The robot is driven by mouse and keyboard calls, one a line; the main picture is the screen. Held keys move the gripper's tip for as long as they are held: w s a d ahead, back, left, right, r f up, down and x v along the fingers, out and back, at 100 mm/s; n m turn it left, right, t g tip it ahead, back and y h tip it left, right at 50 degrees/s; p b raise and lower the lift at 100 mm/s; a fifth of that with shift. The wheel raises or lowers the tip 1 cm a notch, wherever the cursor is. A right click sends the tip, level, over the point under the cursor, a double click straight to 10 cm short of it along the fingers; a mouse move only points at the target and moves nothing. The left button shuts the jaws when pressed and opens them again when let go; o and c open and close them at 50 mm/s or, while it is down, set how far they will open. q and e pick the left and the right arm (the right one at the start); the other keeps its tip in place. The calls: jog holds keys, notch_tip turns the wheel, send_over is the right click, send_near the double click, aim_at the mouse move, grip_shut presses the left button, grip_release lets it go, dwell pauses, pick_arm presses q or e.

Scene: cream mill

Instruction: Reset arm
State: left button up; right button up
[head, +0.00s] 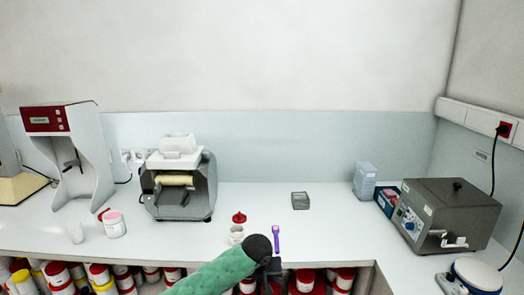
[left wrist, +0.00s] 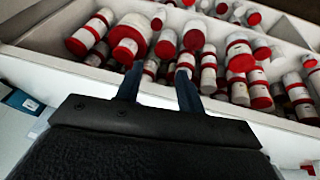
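My left arm with its green sleeve comes in from the bottom of the head view. Its dark gripper (head: 270,270) is at the front edge of the counter, just below a purple tool (head: 276,238). In the left wrist view the two dark fingers of this gripper (left wrist: 160,72) stand apart with nothing between them. Several red-capped containers (left wrist: 130,38) lie in a white bin beyond the fingertips. My right gripper is in neither view.
On the white counter (head: 260,200) are an open cream jar (head: 236,235), a red lid (head: 239,217), a white jar (head: 114,224), a roller mill (head: 181,190), a small grey dish (head: 300,201) and a metal bath (head: 445,212). The counter's middle right is mostly clear.

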pick_arm(q)
jog(key=s+a+f, duration=0.3)
jog(key=s+f, duration=0.1)
jog(key=f, duration=0.8)
jog(key=s+a+f, duration=0.2)
jog(key=s+f, duration=0.2)
jog(key=f, duration=0.7)
jog(key=s+a+f, duration=0.3)
jog(key=s+f, duration=0.1)
jog(key=f, duration=0.8)
jog(key=s+a+f, duration=0.4)
jog(key=s+f, duration=0.4)
jog(key=s, duration=0.4)
jog(key=s+a+f+m+g+y, duration=0.1)
jog(key=s+a+f, duration=0.4)
jog(key=s+f, duration=0.3)
jog(key=s+a+f+g, duration=0.1)
jog(key=s+a+f, duration=0.3)
jog(key=s+f, duration=0.4)
jog(key=shift+s+a+f+m+y, duration=0.2)
jog(key=shift+s+f+m+y, duration=0.15)
jog(key=shift+s, duration=3.45)
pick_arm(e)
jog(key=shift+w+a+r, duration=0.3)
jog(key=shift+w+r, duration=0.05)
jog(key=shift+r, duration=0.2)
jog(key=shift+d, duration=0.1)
